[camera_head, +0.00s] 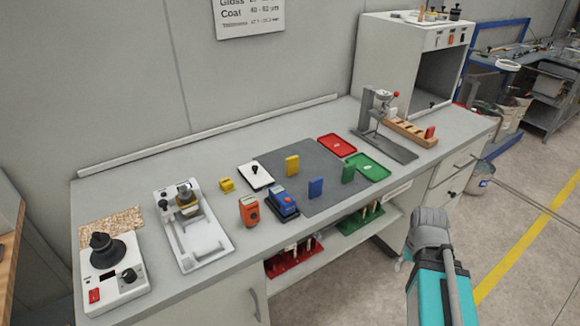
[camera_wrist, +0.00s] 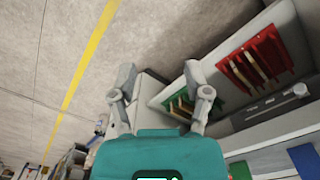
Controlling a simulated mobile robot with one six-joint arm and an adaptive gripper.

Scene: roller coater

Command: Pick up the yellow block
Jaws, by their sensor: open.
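The yellow block (camera_head: 292,165) stands upright on a dark grey mat (camera_head: 258,158) in the middle of the bench. It shows fully in the head view and I cannot make it out in the wrist view. A blue block (camera_head: 316,188) and a green block (camera_head: 348,172) stand on the same mat, to its right. My gripper (camera_wrist: 160,78) shows in the wrist view with its two fingers spread apart and nothing between them. It is away from the yellow block; in the head view my arm is off the bench's front edge, at the lower right.
A smaller yellow device (camera_head: 227,185), a white pad (camera_head: 255,177), an orange meter (camera_head: 249,211) and a blue meter (camera_head: 283,204) lie left of the blocks. Red (camera_head: 337,145) and green (camera_head: 368,166) trays lie behind and right. A metal stand (camera_head: 378,118) is farther right.

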